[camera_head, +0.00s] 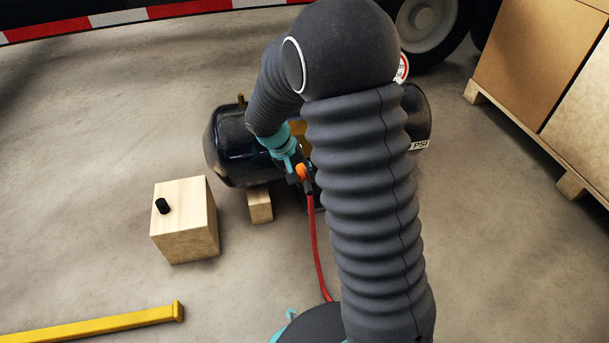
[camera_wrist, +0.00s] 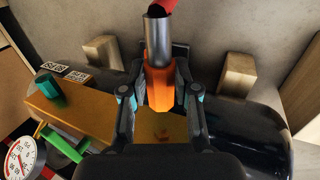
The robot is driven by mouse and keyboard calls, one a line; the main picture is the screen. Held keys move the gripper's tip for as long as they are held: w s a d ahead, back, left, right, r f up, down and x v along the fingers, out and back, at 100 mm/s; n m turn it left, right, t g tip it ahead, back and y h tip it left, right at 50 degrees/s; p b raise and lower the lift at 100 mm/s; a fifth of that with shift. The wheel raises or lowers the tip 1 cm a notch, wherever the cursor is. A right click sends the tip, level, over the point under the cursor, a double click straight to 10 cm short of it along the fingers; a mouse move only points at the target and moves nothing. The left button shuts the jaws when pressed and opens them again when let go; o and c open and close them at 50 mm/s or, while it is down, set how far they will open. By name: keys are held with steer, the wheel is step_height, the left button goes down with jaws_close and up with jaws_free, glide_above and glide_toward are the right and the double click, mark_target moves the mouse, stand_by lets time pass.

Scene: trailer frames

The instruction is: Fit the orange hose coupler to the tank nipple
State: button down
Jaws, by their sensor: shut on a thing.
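The orange hose coupler (camera_wrist: 158,88) is between the two fingers of my gripper (camera_wrist: 160,72), which is shut on it. A metal sleeve (camera_wrist: 157,40) and a red hose (camera_wrist: 166,5) extend from the coupler. In the head view the orange coupler (camera_head: 301,173) shows at my gripper (camera_head: 302,180), in front of the dark tank (camera_head: 226,145). The glossy tank also shows below and right in the wrist view (camera_wrist: 255,140). My arm covers the tank's middle in the head view. I cannot make out the nipple for certain in either view.
An orange-yellow plate (camera_wrist: 80,112) carries a teal cylinder (camera_wrist: 47,90); a green lever (camera_wrist: 62,144) and gauge (camera_wrist: 22,160) are nearby. A wooden block (camera_head: 185,225) bears a black cap (camera_head: 162,206). A yellow bar (camera_head: 100,325) lies front left. Crates (camera_head: 540,60) stand right.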

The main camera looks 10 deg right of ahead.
steer(key=shift+w+p, duration=0.8)
steer(key=shift+w, duration=2)
steer(key=shift+w, duration=0.55)
stand_by(0.7)
steer(key=c, duration=0.8)
jaws_free()
steer(key=v, duration=1.2)
steer(key=shift+r, duration=0.1)
